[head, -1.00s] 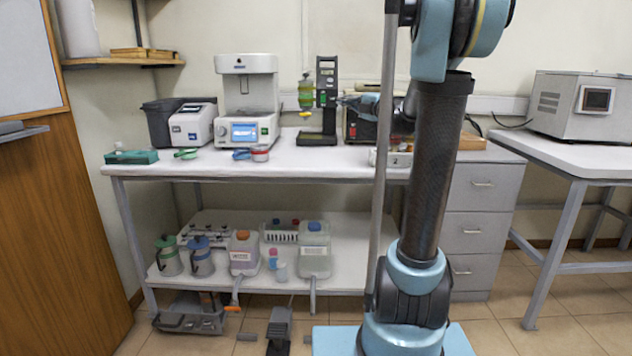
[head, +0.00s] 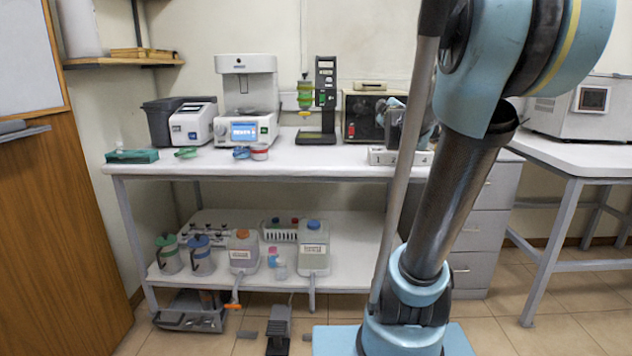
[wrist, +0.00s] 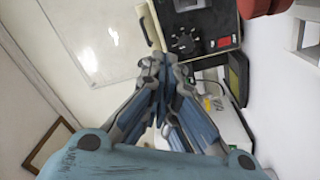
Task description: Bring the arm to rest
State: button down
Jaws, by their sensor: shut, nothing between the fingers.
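My gripper shows in the wrist view (wrist: 165,75), its fingers shut together with nothing between them. In that view it points toward the wall and the black-fronted box with a dial (wrist: 188,42). In the head view the gripper is mostly hidden behind my arm, whose end part shows near the right of the bench, in front of the black-fronted box (head: 365,112). My arm rises from its blue base on the right and leans to the right.
The bench (head: 330,162) holds a white machine with a blue screen (head: 247,100), a dark stand with a green and yellow vessel (head: 325,100), and a white tray (head: 383,156). Several containers stand on the lower shelf (head: 345,262). A side table (head: 560,150) is at right.

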jog(key=s+d+f+m+g+h, duration=0.2)
jog(key=s+f+m+g, duration=0.2)
jog(key=s+f, duration=0.4)
jog(key=s+d+f+m+g+h, duration=0.2)
jog(key=s+f+m+g, duration=0.3)
jog(key=f, duration=0.4)
jog(key=s+a+f+m+g+y, duration=0.1)
jog(key=s+a+f+g+y, duration=0.1)
jog(key=s+f, duration=0.7)
jog(key=s+a+f+m+g+y, duration=0.1)
jog(key=s+a+f+g+y, duration=0.1)
jog(key=s+a+f+g, duration=0.3)
jog(key=s+a+f, duration=0.1)
jog(key=s+f, duration=0.3)
jog(key=s, duration=0.6)
jog(key=shift+s+a+y, duration=0.2)
jog(key=shift+a+y, duration=0.1)
jog(key=shift+w+f+g, duration=0.25)
jog(key=shift+w+g, duration=0.05)
jog(key=shift+w, duration=0.2)
